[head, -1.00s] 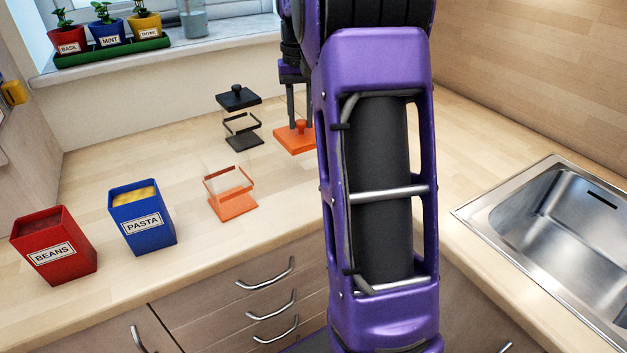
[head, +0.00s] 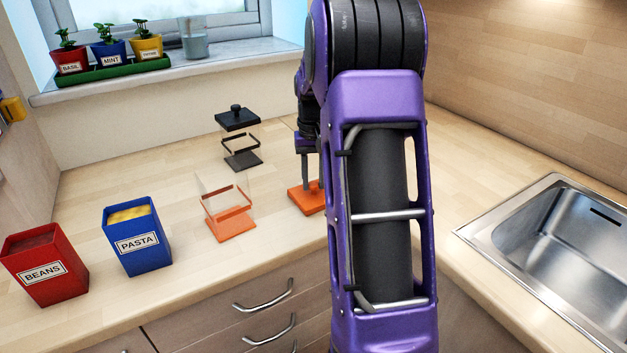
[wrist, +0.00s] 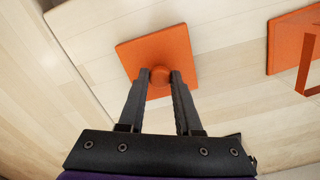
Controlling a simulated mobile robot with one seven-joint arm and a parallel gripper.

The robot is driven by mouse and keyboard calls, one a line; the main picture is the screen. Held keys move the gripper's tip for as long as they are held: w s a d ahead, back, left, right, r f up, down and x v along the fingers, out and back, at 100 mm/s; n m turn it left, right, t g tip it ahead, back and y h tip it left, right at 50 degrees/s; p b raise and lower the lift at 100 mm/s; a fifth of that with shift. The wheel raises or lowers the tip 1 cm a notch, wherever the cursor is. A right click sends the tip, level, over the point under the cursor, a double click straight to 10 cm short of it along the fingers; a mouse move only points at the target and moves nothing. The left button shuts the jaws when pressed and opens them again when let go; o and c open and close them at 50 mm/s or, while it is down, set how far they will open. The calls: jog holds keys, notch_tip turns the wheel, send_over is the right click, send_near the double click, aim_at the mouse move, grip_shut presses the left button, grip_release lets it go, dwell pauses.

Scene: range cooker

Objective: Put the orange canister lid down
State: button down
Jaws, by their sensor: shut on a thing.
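The orange canister lid (head: 303,203) is a flat square with a round knob, low over or on the worktop; whether it touches the wood I cannot tell. My gripper (wrist: 160,76) is shut on the lid's knob in the wrist view, one finger on each side. In the head view my arm hides the lid's right part and much of my gripper. The open clear canister with an orange base and rim (head: 229,220) stands to the left of the lid. Its orange parts also show at the right of the wrist view (wrist: 289,42).
A clear canister with a black lid (head: 239,140) stands behind. A blue PASTA box (head: 138,245) and a red BEANS box (head: 46,272) stand at the left. A sink (head: 560,250) is at the right. Herb pots (head: 110,55) stand on the sill. Worktop between the canisters and wall is clear.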

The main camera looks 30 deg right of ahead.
aim_at(313, 183)
jog(key=shift+f, duration=0.1)
jog(key=c, duration=0.6)
grip_release()
notch_tip(313, 183, up, 12)
jog(key=p, duration=0.2)
dwell(0.3)
